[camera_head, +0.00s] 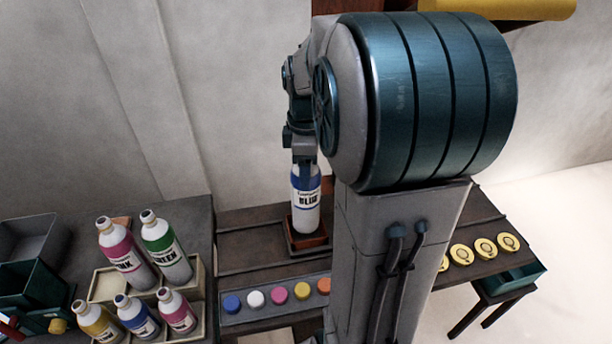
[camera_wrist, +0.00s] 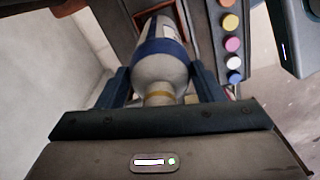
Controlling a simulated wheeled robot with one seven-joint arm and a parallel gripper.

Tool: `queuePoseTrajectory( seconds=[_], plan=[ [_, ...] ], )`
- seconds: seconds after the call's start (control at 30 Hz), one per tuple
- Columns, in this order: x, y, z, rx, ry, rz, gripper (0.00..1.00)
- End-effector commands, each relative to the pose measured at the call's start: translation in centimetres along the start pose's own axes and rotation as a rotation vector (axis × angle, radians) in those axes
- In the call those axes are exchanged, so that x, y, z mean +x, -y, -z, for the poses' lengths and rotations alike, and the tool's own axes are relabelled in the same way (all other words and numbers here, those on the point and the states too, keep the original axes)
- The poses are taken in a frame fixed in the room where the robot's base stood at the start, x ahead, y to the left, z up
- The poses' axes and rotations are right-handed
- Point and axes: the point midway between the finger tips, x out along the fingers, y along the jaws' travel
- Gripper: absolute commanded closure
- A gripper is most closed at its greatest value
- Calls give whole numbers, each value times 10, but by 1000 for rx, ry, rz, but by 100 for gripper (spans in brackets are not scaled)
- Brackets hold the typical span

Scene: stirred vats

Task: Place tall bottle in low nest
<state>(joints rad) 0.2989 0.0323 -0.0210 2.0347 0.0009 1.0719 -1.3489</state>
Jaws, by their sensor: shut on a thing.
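A tall white bottle with a blue band and a label reading BLUE (camera_head: 306,212) is upright in my gripper (camera_head: 305,160). The gripper is shut on its upper part, and its neck and shoulder show between the fingers in the wrist view (camera_wrist: 160,70). A low, square, red-brown nest (camera_head: 308,243) on the dark bench lies directly below the bottle. The bottle's base overlaps the nest in the head view; I cannot tell whether it touches the nest floor. A corner of the nest also shows behind the bottle in the wrist view (camera_wrist: 177,14).
A row of coloured buttons (camera_head: 280,296) runs along the bench front. At left, a pale rack (camera_head: 197,312) holds several bottles, including tall pink (camera_head: 122,255) and green (camera_head: 168,250) ones. Yellow discs (camera_head: 485,249) lie at right. My arm hides the middle of the bench.

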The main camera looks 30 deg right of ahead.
Motion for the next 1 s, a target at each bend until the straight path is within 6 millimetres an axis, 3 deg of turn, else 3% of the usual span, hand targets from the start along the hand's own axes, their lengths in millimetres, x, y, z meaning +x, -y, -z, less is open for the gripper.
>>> queuePoseTrajectory(
  seconds=[0.3,0.77,0.8,0.87,1.0],
  plan=[
    [30,2,0,0,1,4,100],
    [37,1,0,0,0,1,100],
    [38,2,0,0,1,3,36],
    [37,2,0,0,1,3,20],
    [37,2,0,0,1,3,17]
  ],
)
